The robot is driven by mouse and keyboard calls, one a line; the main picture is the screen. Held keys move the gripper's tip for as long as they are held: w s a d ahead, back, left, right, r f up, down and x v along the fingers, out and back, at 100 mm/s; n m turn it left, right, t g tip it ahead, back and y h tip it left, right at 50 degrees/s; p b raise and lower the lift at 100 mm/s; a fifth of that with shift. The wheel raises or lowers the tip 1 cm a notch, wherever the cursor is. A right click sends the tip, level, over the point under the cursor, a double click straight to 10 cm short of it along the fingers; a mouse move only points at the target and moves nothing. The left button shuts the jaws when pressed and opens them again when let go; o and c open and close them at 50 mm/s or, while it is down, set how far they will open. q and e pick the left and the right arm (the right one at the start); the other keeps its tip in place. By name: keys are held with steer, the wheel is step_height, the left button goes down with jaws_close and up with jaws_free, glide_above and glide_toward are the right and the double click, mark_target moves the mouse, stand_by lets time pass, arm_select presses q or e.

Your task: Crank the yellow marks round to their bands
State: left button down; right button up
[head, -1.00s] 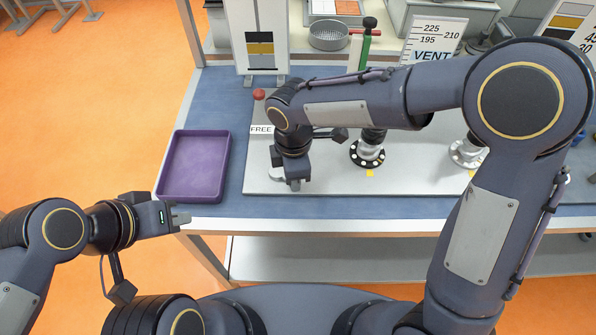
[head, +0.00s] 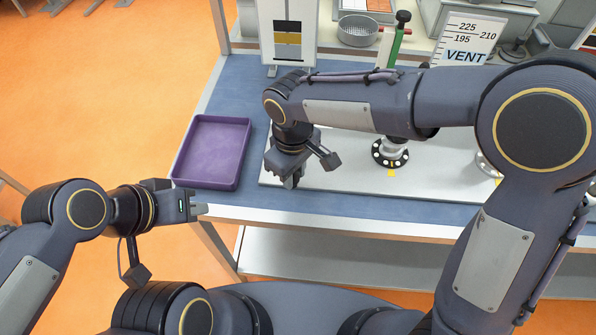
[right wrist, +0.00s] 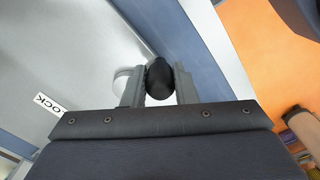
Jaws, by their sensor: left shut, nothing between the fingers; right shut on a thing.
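In the right wrist view a black rounded knob (right wrist: 159,78) sits between the fingers of my right gripper (right wrist: 160,88), which is shut on it. In the head view my right gripper (head: 291,180) is low over the left end of the pale plate (head: 340,178); the knob is hidden there. A black dial (head: 390,155) with white dots stands on the plate, with a yellow mark (head: 391,173) at its front edge. A second post (head: 487,163) is partly behind my arm. My left gripper (head: 200,209) is shut and empty.
A purple tray (head: 238,178) lies on the blue table left of the plate. A VENT scale (head: 465,42), a green-handled lever (head: 397,43) and a metal sieve (head: 358,30) stand at the back. A LOCK label (right wrist: 48,103) shows in the right wrist view.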

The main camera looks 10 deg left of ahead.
steer(key=shift+a+m, duration=0.2)
steer(key=shift+m, duration=0.1)
steer(key=o, duration=1)
steer(key=shift+r, duration=0.1)
step_height(320, 180, up, 8)
steer(key=shift+f, duration=0.1)
steer(key=shift+d, duration=0.1)
